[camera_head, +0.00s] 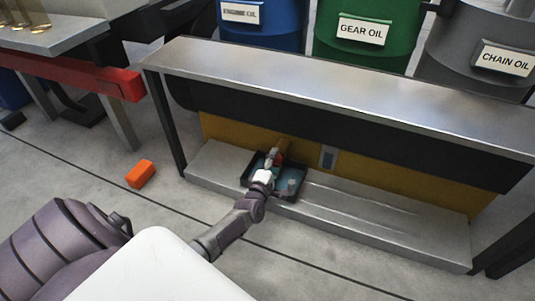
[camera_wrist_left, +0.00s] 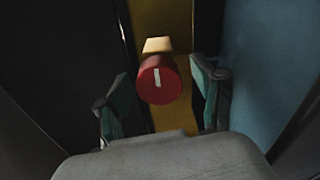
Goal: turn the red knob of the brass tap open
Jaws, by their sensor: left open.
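The red knob (camera_wrist_left: 160,88) shows as a round disc with a white line, close to upright, in the left wrist view. A pale tan part (camera_wrist_left: 157,45), probably the tap's body, sits just behind it. In the head view the brass tap (camera_head: 283,144) comes out of the yellow back panel, partly hidden by my gripper. My left gripper (camera_head: 273,162) is at the tap. In the wrist view its two fingers (camera_wrist_left: 162,78) are open, one on each side of the knob, with visible gaps. I cannot tell how deep the knob sits between them.
A dark tray (camera_head: 247,180) with a small pinkish object (camera_head: 291,185) stands below the tap on the low metal shelf (camera_head: 370,212). A metal counter (camera_head: 330,85) overhangs it. An orange block (camera_head: 140,174) lies on the floor at left. The shelf's right part is clear.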

